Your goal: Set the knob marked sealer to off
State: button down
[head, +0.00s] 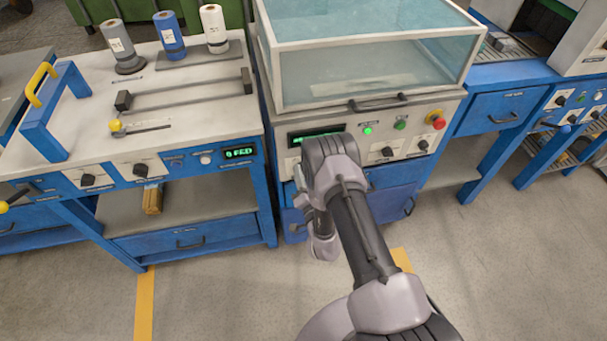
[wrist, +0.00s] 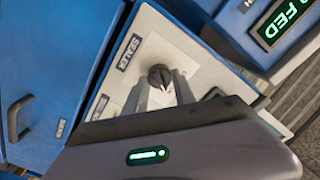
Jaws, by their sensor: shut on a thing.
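The black sealer knob (wrist: 160,75) sits on a pale panel (wrist: 128,85) in the wrist view, beside a label reading SEALER (wrist: 128,52). My gripper (wrist: 163,90) is shut on the knob, with a finger on each side of it. The knob's pointer and any position marks cannot be made out; the fingers cover part of the panel. In the head view my arm hides the sealer knob and the gripper's fingertips.
A machine with a clear cover (head: 370,75) stands behind my arm, with a red button (head: 437,119) on its front. To the left is a bench (head: 190,105) with rolls and a FED display (head: 239,152). Open floor (head: 220,290) lies in front.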

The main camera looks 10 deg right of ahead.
jog(key=n+p, duration=0.2)
jog(key=n, duration=0.4)
jog(key=n+p, duration=0.2)
jog(key=n, duration=0.3)
jog(key=shift+w+a+r+n+p, duration=0.1)
jog(key=shift+r+n+p, duration=0.05)
jog(key=shift+n+p, duration=0.2)
jog(key=shift+n, duration=0.25)
dwell(0.5)
jog(key=c, duration=1)
grip_release()
jog(key=shift+f, duration=0.2)
